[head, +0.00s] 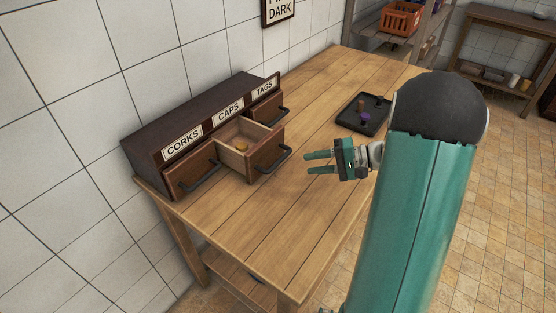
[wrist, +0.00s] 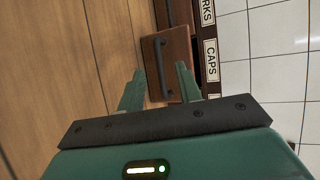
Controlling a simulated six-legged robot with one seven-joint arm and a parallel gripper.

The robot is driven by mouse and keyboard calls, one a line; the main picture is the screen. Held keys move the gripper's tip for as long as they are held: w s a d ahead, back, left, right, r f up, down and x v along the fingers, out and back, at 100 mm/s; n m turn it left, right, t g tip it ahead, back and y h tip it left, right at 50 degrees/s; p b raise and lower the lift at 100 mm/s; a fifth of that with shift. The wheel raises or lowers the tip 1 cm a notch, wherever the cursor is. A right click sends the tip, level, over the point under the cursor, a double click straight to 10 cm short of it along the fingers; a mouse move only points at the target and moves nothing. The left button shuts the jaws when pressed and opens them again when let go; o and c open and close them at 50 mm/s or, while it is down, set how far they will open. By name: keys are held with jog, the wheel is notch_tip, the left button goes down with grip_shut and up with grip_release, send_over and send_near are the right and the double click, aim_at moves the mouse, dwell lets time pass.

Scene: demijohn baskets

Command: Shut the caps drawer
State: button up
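The caps drawer (head: 266,155) is the middle drawer of a dark wooden cabinet (head: 190,113) and stands pulled open, with a small orange-brown item inside. Its front with a dark bar handle also shows in the wrist view (wrist: 179,62). The CAPS label (head: 228,110) sits above it. My gripper (head: 312,163) is to the right of the drawer front, apart from it in the head view, with its two fingers spread and nothing between them. In the wrist view the fingers (wrist: 160,82) point toward the drawer front.
The corks drawer (head: 190,172) on the left and the tags drawer (head: 270,108) on the right look closed. A black tray (head: 363,115) with small items lies farther back on the wooden table (head: 310,95). The tabletop right of the drawer is clear.

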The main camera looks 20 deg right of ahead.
aim_at(282, 161)
jog(key=d, duration=0.1)
jog(key=d+f+t, duration=0.1)
jog(key=w+d+f+m+t, duration=0.1)
jog(key=shift+d, duration=0.3)
jog(key=x, duration=1.3)
jog(key=shift+w+a, duration=0.15)
jog(key=shift+a, duration=0.15)
grip_shut()
